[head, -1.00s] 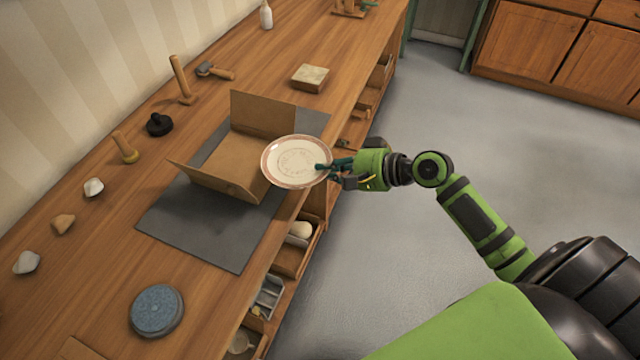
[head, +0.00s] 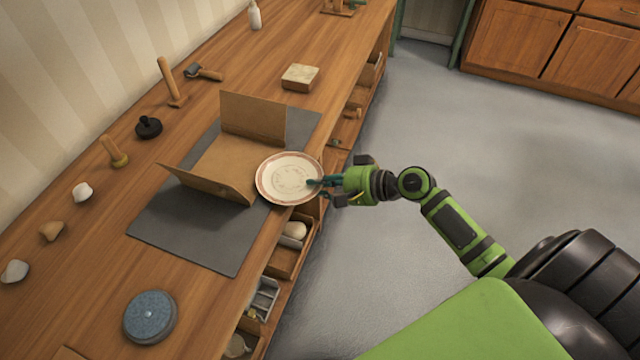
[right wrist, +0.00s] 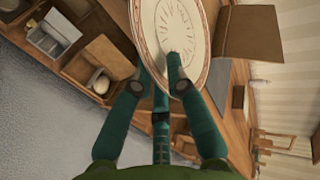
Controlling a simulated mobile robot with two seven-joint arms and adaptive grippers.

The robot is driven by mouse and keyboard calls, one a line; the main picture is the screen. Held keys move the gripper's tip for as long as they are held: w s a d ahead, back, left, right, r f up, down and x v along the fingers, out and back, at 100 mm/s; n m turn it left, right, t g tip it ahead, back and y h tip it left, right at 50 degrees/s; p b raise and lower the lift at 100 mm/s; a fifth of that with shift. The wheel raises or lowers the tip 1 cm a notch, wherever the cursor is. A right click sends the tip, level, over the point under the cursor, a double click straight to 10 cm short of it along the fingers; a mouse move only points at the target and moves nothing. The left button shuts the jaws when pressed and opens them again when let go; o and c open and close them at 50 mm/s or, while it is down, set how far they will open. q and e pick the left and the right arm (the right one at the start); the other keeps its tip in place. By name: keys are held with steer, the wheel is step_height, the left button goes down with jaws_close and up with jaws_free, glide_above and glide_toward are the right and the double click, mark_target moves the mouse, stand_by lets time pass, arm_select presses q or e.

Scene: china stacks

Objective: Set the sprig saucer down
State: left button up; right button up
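The sprig saucer (head: 289,178) is a cream plate with a reddish-brown rim band. My right gripper (head: 318,184) is shut on its right edge in the head view. The saucer overlaps the mat and the bench's front edge in the picture; whether it touches anything below cannot be told. In the right wrist view the saucer (right wrist: 200,25) shows beyond my right gripper's teal fingers (right wrist: 162,68), with one finger over its face and others at its edge or behind. My left gripper is out of view.
An open cardboard holder (head: 233,160) stands on a grey mat (head: 185,237), close behind the saucer. A blue-grey round disc (head: 150,316) lies at the near end of the bench (head: 95,290). A pale block (head: 300,77) and several tools stand farther back. Open drawers (head: 288,255) sit below the front edge.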

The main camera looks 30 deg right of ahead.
steer(key=shift+r, duration=0.1)
steer(key=shift+r, duration=0.25)
steer(key=b+v, duration=0.1)
steer(key=v, duration=1.1)
